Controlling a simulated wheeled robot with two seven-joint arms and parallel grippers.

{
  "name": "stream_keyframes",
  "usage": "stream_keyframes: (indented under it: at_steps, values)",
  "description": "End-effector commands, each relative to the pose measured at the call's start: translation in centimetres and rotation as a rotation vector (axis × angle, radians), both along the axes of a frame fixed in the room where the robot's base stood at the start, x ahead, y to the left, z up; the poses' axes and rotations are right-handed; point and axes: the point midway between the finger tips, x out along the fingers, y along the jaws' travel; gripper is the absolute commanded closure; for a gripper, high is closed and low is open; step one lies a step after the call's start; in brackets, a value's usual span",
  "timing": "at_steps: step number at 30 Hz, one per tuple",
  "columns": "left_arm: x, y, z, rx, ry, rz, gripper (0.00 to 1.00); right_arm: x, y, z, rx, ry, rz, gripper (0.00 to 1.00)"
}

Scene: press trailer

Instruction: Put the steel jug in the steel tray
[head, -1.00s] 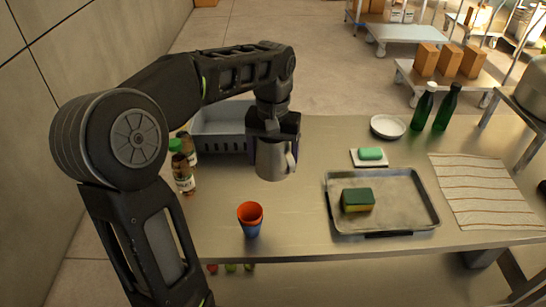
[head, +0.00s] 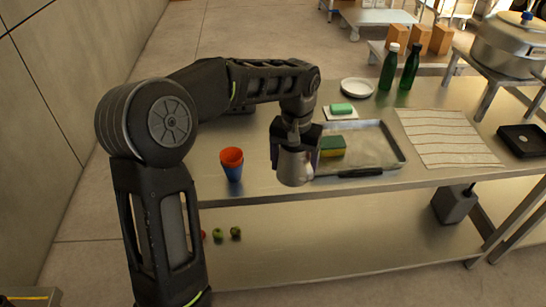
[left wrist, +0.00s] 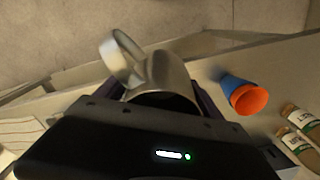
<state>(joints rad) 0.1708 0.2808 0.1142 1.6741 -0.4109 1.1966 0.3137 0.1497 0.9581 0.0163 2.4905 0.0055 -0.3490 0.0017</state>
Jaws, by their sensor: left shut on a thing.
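The steel jug (head: 295,168) is held in my left gripper (head: 296,148), which is shut on it. In the head view it shows near the table's front edge, at the left end of the steel tray (head: 372,152), and overlaps the tray's near left corner. I cannot tell its exact height. In the left wrist view the jug (left wrist: 172,76) sits between the fingers, with its handle pointing up and left. The tray lies flat and holds a green and yellow sponge (head: 332,146) at its left. My right gripper is not in view.
Stacked orange and blue cups (head: 232,163) stand left of the jug. A green soap on a white dish (head: 341,111), a white plate (head: 357,87) and green bottles (head: 389,66) are behind the tray. A striped cloth (head: 447,138) lies right. The tray's middle and right are bare.

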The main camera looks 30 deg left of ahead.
Motion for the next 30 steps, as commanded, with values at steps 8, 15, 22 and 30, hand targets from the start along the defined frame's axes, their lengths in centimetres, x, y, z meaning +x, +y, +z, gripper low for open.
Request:
stream_keyframes:
  at_steps: [8, 15, 22, 30]
  values:
    - [2.0, -6.7, -7.9, 0.000, 0.001, -0.153, 0.73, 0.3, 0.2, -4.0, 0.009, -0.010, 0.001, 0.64]
    - [2.5, -9.8, -10.4, 0.000, -0.001, -0.221, 0.73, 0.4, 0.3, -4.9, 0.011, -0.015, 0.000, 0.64]
    - [2.5, -9.8, -10.3, 0.000, -0.001, -0.222, 0.73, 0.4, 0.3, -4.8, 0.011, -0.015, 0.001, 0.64]
    - [2.5, -9.8, -10.3, -0.001, -0.001, -0.222, 0.73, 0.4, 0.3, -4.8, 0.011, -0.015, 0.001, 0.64]
